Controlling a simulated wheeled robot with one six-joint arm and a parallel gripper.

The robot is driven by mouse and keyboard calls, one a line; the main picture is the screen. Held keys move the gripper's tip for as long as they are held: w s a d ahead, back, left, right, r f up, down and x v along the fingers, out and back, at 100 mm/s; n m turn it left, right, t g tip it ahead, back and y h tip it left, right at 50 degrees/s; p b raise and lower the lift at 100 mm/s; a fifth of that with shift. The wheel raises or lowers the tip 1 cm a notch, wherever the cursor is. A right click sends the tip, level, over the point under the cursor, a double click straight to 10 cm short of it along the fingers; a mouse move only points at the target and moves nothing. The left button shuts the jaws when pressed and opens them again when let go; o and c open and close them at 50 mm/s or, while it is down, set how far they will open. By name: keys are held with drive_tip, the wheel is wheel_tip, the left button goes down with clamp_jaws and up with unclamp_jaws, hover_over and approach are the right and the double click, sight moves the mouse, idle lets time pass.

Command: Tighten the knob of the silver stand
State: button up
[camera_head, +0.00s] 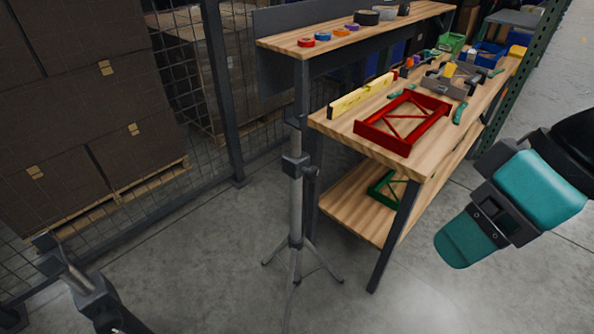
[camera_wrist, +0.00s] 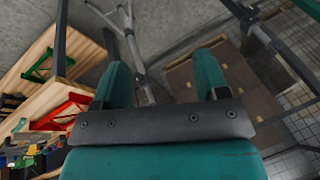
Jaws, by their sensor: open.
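The silver stand (camera_head: 296,215) is upright on the floor in the middle of the head view, on spread tripod legs. A dark clamp collar sits partway up its pole, and its dark knob (camera_head: 312,172) sticks out to the right. My gripper (camera_head: 452,248), teal with a dark bracket, is at the right of the head view, well apart from the stand. In the wrist view its two teal fingers (camera_wrist: 161,65) are spread with nothing between them. The stand (camera_wrist: 131,40) shows beyond the fingers there; I cannot make out its knob in that view.
A wooden workbench (camera_head: 345,125) stands just right of and behind the stand, holding a red frame (camera_head: 405,122), a yellow level (camera_head: 362,95) and tools. A dark jointed object (camera_head: 78,278) is at lower left. Boxes (camera_head: 75,110) stand behind mesh.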

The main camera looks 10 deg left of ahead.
drive_tip(key=w+a+f+n+y+b, duration=0.3)
drive_tip(key=w+a+f+b, duration=0.2)
drive_tip(key=f+b, duration=0.4)
drive_tip(key=n+t+y+b, duration=0.2)
drive_tip(key=t+y+b, duration=0.7)
drive_tip(key=b, duration=1)
approach(317, 176)
drive_tip(key=w+a+p, duration=0.1)
drive_tip(key=w+a, duration=0.1)
drive_tip(key=a, duration=0.1)
drive_tip(key=w+a+t+h+p, duration=0.1)
drive_tip(key=a+p, duration=0.1)
drive_tip(key=a, duration=0.1)
drive_tip(key=w+a+t+h+p, duration=0.1)
drive_tip(key=w+a, duration=0.1)
drive_tip(key=a, duration=0.2)
drive_tip(key=shift+w+a+r+p, duration=0.1)
drive_tip(key=shift+w+r+p, duration=0.2)
drive_tip(key=shift+w+r, duration=0.05)
drive_tip(key=c, duration=0.9)
